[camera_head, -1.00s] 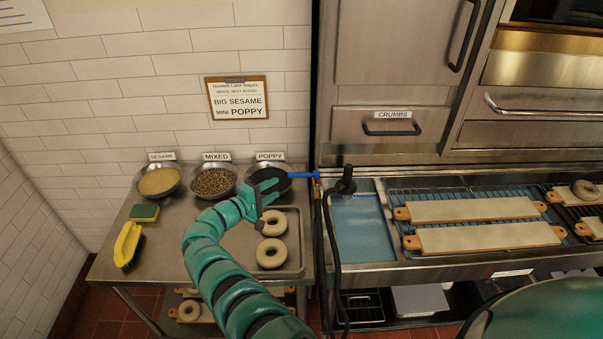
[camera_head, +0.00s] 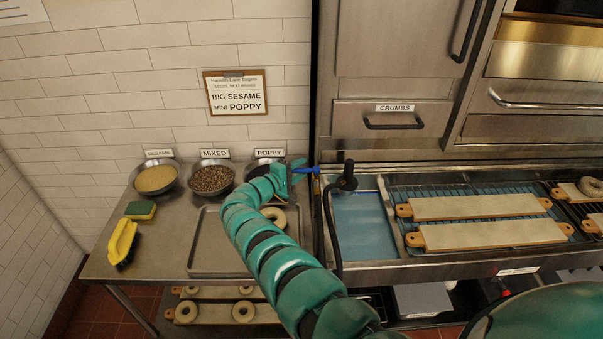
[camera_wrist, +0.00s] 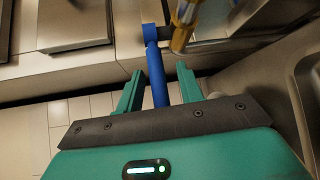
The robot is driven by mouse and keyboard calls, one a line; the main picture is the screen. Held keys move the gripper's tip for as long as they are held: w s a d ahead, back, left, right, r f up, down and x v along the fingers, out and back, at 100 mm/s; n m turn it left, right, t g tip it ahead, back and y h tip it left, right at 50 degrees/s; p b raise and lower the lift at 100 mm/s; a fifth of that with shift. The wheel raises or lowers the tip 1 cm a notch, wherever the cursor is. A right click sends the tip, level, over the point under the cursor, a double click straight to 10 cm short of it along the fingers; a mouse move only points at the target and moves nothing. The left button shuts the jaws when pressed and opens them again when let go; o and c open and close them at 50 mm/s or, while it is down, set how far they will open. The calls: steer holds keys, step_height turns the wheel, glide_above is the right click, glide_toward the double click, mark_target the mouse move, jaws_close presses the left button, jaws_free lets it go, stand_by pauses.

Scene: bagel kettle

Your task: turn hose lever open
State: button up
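The blue hose lever (camera_head: 304,171) sticks out to the left from a small fitting at the left edge of the steel water station. In the wrist view the lever (camera_wrist: 155,75) runs between my two green fingers, from its blue pivot toward my palm. My gripper (camera_wrist: 160,72) is open, with a finger on each side of the lever and a visible gap to each. In the head view my gripper (camera_head: 289,174) is at the lever's free end, partly hiding it. A brass fitting (camera_wrist: 186,22) is beside the pivot. The black hose (camera_head: 329,225) hangs down with its spray head (camera_head: 347,178) upright.
Bowls of sesame (camera_head: 156,178), mixed (camera_head: 212,179) and poppy seeds stand along the wall, the poppy bowl mostly hidden. A tray (camera_head: 212,240) holding a bagel (camera_head: 274,217) is below my arm. The blue basin (camera_head: 362,225) and bagel boards (camera_head: 480,206) are to the right.

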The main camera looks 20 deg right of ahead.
steer(key=shift+w+d, duration=0.25)
steer(key=shift+d, duration=0.25)
steer(key=shift+c, duration=0.5)
jaws_close()
